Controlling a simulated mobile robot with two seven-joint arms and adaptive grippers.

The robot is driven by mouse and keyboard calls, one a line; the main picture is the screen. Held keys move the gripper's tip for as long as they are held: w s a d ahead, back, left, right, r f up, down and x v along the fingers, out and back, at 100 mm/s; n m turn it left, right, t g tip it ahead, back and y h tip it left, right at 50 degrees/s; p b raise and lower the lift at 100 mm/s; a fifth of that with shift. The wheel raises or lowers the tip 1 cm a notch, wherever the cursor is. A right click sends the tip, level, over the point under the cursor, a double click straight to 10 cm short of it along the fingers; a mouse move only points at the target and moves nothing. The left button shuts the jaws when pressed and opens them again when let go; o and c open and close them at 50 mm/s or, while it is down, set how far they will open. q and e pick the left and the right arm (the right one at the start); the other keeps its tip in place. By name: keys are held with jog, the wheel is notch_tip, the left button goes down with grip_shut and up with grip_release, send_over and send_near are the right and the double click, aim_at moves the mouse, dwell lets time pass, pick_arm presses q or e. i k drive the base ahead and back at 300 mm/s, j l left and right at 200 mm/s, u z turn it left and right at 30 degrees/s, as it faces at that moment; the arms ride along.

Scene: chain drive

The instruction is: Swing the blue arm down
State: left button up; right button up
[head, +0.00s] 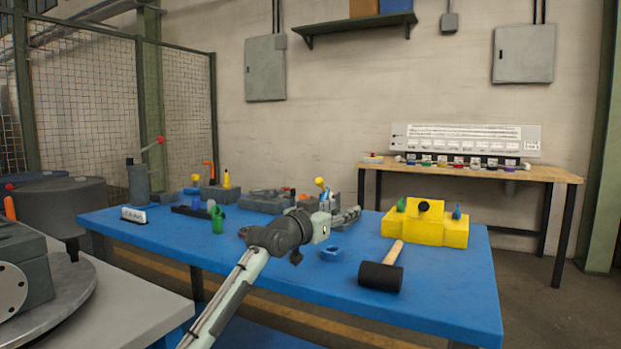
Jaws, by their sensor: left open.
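My left gripper (347,216) reaches in over the middle of the blue table (440,289), with its fingers pointing right. It is open, and I see nothing held between the fingers. Just behind it stands a small upright blue piece (326,194) with a yellow ball (320,182) at its top, which looks like the blue arm. Its lower part is hidden behind my gripper. I cannot tell whether the gripper touches it. My right gripper is not in view.
A mallet (381,276) and a blue ring (331,254) lie in front of my gripper. A yellow stepped block (441,229) stands to the right. A grey lever stand (138,184), a green cup (216,219) and grey fixtures (266,203) are on the left half. The front right of the table is clear.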

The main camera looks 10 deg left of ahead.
aim_at(320, 181)
jog(key=i+j, duration=0.65)
jog(key=i, duration=0.2)
jog(key=i+l, duration=0.2)
